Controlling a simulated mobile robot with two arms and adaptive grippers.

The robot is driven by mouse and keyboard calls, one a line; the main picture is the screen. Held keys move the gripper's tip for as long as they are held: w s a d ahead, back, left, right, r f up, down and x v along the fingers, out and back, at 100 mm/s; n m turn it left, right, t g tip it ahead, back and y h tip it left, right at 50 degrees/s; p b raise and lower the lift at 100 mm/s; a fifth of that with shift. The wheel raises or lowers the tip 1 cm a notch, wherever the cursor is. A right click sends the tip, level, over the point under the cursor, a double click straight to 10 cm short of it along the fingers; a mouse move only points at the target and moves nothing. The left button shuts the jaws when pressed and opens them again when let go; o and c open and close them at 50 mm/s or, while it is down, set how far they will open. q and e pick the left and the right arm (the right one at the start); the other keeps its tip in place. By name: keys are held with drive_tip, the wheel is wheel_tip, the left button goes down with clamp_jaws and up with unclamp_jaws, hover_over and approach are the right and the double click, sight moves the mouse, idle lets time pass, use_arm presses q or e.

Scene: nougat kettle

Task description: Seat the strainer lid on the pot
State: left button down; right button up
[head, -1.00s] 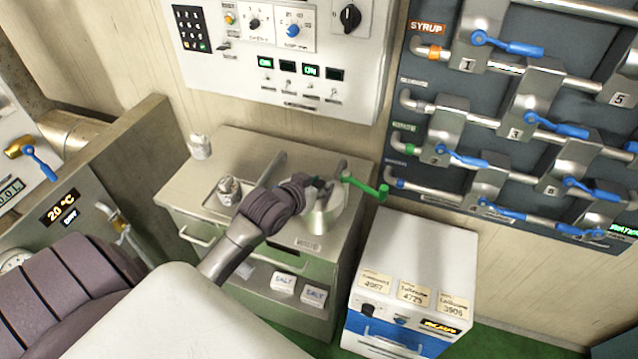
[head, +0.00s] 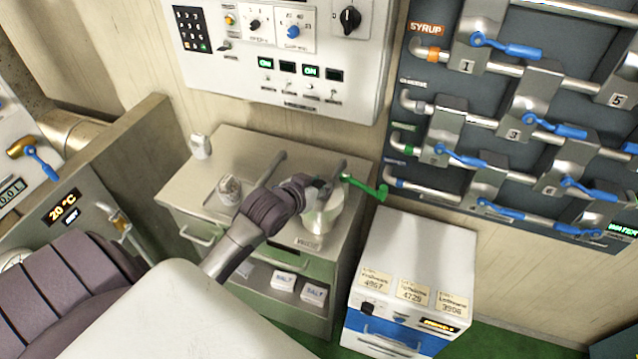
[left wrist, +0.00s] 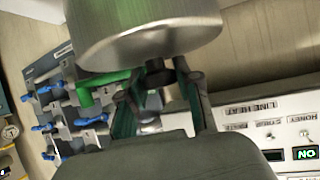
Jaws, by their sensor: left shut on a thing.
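A shiny metal pot (head: 322,222) stands at the right end of the steel cabinet top, partly behind my left wrist. My left gripper (head: 323,187) is over it. In the left wrist view my left gripper (left wrist: 158,82) is shut around a dark knob (left wrist: 155,70), which I take to be that of the strainer lid. A big brushed-metal cylinder (left wrist: 145,35) fills the top of that view, close beyond the fingertips. I cannot tell where lid and pot meet or whether the lid is seated. My right gripper is not in view.
A metal can (head: 229,190) and a white cup (head: 201,146) stand on the cabinet top (head: 245,150). A white box unit (head: 415,250) stands to the right. Blue-handled valves line the dark wall panel (head: 425,75).

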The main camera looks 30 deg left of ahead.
use_arm(q)
drive_tip(key=shift+f, duration=0.6)
idle(1.0)
drive_tip(key=shift+c, duration=1.2)
unclamp_jaws()
drive_tip(key=shift+r+p, duration=0.1)
drive_tip(key=shift+p, duration=0.3)
drive_tip(key=shift+r+p, duration=3.9)
drive_tip(key=shift+p, duration=0.4)
